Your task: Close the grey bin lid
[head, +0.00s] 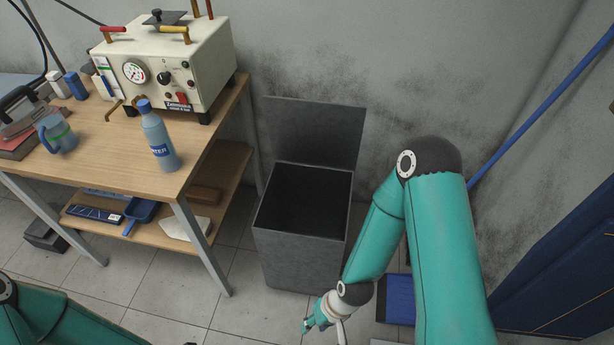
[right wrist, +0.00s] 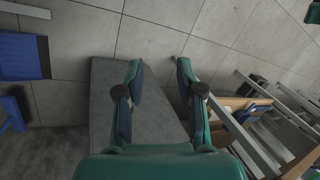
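The grey bin (head: 300,262) stands on the floor right of the table, its dark inside showing from above. Its grey lid (head: 312,130) is open and stands upright at the bin's back, near the wall. My right gripper (head: 322,325) is low in front of the bin, at its lower right, apart from the lid. In the right wrist view my right gripper (right wrist: 158,66) has its fingers spread with nothing between them; a grey face of the bin (right wrist: 155,108) shows beyond. Part of my left arm shows at the lower left; its gripper is out of view.
A wooden table (head: 105,165) on the left holds a cream machine (head: 200,70), a blue bottle (head: 158,137) and a mug (head: 57,135). A blue object (head: 396,298) lies on the floor by my right arm. A blue cabinet (head: 560,275) stands at the right.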

